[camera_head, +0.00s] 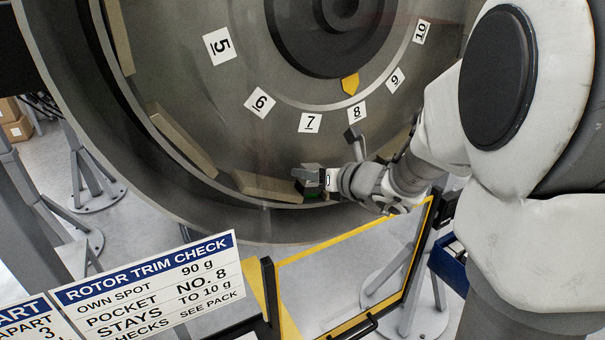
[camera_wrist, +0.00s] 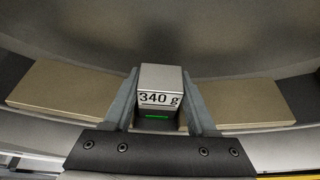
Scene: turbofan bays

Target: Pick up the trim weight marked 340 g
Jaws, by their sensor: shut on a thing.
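The trim weight marked 340 g (camera_wrist: 160,82) is a grey block with a white label and a green stripe below the number. My gripper (camera_wrist: 160,100) is shut on it, with one finger on each side, in the wrist view. In the head view my gripper (camera_head: 312,180) is at the lower inner rim of the large rotor ring (camera_head: 215,150), and the weight shows there as a small dark block. I cannot tell whether the weight still touches the ring.
Tan blocks (camera_wrist: 70,90) lie along the rim on both sides of the weight. Numbered white labels, such as number 8 (camera_head: 357,112), line the rotor face, with a yellow pointer (camera_head: 350,84) above it. A yellow-framed barrier (camera_head: 350,237) and a rotor trim check sign (camera_head: 150,290) stand in front.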

